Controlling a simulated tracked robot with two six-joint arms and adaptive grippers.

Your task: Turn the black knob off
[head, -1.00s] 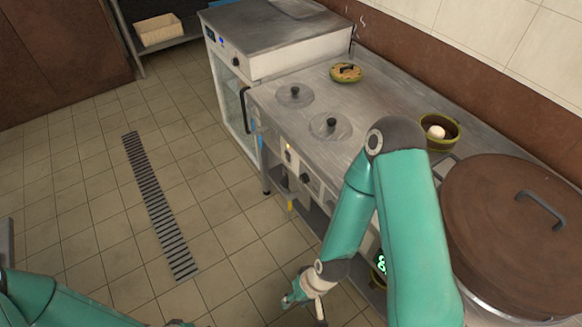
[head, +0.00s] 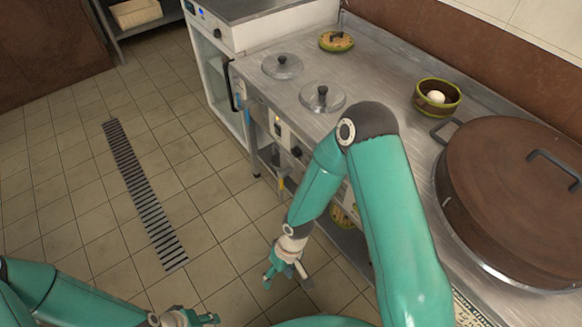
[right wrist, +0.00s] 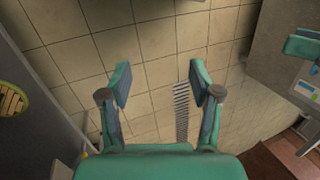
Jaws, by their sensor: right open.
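A black knob (head: 296,152) sits on the front panel of the steel counter, just left of my right arm in the head view. A small lit switch (head: 278,124) is on the same panel, left of the knob. My right gripper (head: 287,276) is open and empty, below and apart from the knob, over the floor. In the right wrist view its two fingers (right wrist: 160,82) stand apart with only floor between them. My left gripper (head: 195,318) is at the bottom edge, partly cut off; its jaws are unclear. My right arm hides part of the counter front.
The counter holds two round lids (head: 322,97), a green bowl (head: 437,98) with a white item, and a large brown-lidded pot (head: 520,190). A white-fronted cabinet (head: 215,60) adjoins on the left. The tiled floor with its drain grate (head: 140,190) is clear.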

